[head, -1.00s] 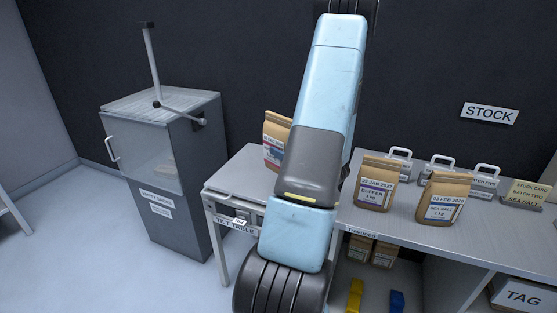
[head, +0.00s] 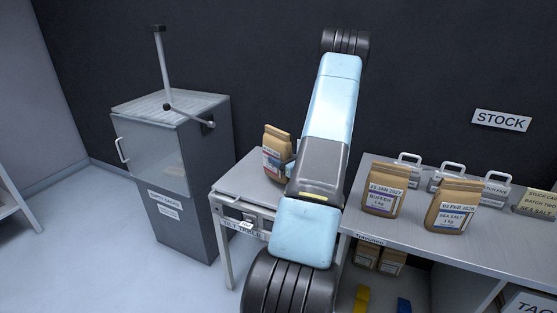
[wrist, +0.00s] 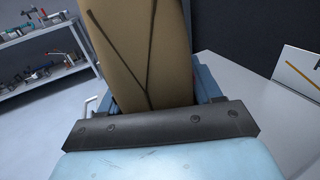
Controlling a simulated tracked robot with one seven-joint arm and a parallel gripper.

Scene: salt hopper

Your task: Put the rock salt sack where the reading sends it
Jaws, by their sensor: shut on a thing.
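A brown paper sack (head: 277,151) with a red and blue label stands upright at or just above the tilt table (head: 228,199); its label is too small to read and I cannot tell whether it touches the top. My gripper (head: 291,171) is shut on this sack, its fingers mostly hidden behind my arm in the head view. In the wrist view, the sack's plain back (wrist: 145,45) with dark crease lines fills the space between my fingers (wrist: 155,95).
A grey cabinet (head: 190,190) with a clear front and lever stands left of the tilt table. A buffer sack (head: 383,190), a sea salt sack (head: 455,206) and metal-handled boxes stand on the right counter (head: 412,232). More sacks (head: 391,262) sit below.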

